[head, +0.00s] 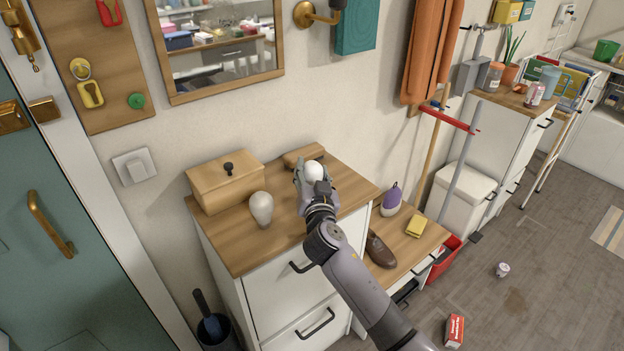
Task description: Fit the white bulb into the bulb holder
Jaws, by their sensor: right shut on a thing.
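The white bulb (314,170) is a round white globe between the fingers of my right gripper (313,178), which is shut on it just above the top of the white cabinet. The bulb's lower part is hidden by the gripper. A brass wall lamp arm (318,14) with a dark end, which looks like the bulb holder, is on the wall at the top edge. No bulb shows in it, but its upper end is cut off by the frame. My gripper is well below it. My left gripper is not in view.
A greyish bulb (261,207) stands on the wooden cabinet top (243,242), beside a lidded wooden box (224,182). A mirror (222,48) hangs left of the lamp arm and a teal panel (357,30) right of it. Orange cloth (430,50) hangs further right.

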